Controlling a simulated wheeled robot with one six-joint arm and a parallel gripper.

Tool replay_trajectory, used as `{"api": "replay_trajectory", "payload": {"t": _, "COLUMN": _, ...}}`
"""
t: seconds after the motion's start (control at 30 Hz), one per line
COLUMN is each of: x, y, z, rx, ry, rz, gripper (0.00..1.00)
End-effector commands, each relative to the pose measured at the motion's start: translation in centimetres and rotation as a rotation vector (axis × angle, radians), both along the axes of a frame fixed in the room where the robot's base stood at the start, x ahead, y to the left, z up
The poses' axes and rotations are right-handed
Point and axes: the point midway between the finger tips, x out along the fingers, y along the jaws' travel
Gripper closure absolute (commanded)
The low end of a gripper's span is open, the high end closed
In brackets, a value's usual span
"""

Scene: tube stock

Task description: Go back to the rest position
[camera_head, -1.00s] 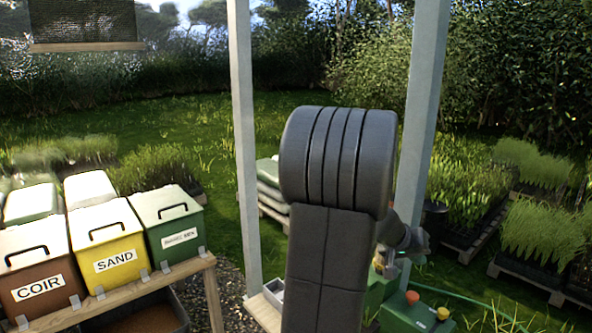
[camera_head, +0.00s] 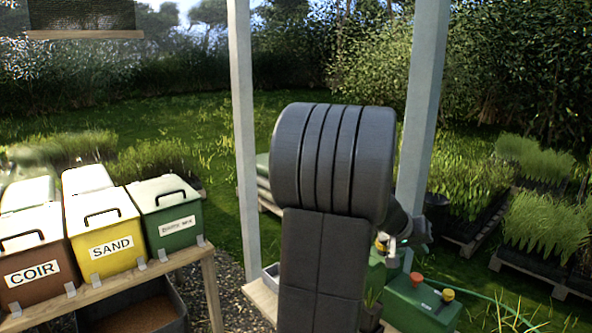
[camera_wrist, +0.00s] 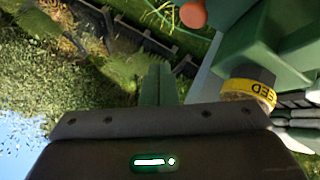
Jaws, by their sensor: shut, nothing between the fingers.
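My gripper (camera_wrist: 158,84) is shut and empty in the wrist view. Its two fingers show close together, beyond the dark wrist bar with a lit green light. In the head view my dark arm fills the middle; a small part of my wrist shows at its right side, and the fingertips cannot be made out there. In the wrist view a container with a yellow band (camera_wrist: 248,90), lettering partly readable as "EED", is to the right of the fingers, apart from them.
A green box (camera_head: 420,304) with an orange and a yellow knob sits at the lower right. Lidded bins marked COIR (camera_head: 35,272) and SAND (camera_head: 104,246), plus a green bin (camera_head: 172,226), stand on a wooden bench at left. Pale posts (camera_head: 246,150) rise near my arm. Seedling trays lie right.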

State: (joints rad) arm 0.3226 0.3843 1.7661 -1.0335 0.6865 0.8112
Motion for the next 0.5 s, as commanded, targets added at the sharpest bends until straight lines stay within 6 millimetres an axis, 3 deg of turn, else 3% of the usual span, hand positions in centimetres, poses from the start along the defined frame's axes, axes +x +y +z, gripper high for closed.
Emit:
{"api": "replay_trajectory", "payload": {"t": 0.03, "x": -0.1, "y": 0.0, "z": -1.9, "rx": 0.002, "ry": 0.006, "rz": -0.001, "gripper": 1.00}}
{"api": "replay_trajectory", "payload": {"t": 0.1, "x": -0.1, "y": 0.0, "z": -3.1, "rx": 0.002, "ry": 0.007, "rz": -0.001, "gripper": 1.00}}
{"api": "replay_trajectory", "payload": {"t": 0.2, "x": -0.1, "y": 0.0, "z": -1.9, "rx": 0.000, "ry": 0.006, "rz": -0.001, "gripper": 1.00}}
{"api": "replay_trajectory", "payload": {"t": 0.5, "x": -0.2, "y": 0.0, "z": -1.8, "rx": 0.002, "ry": 0.007, "rz": -0.003, "gripper": 1.00}}
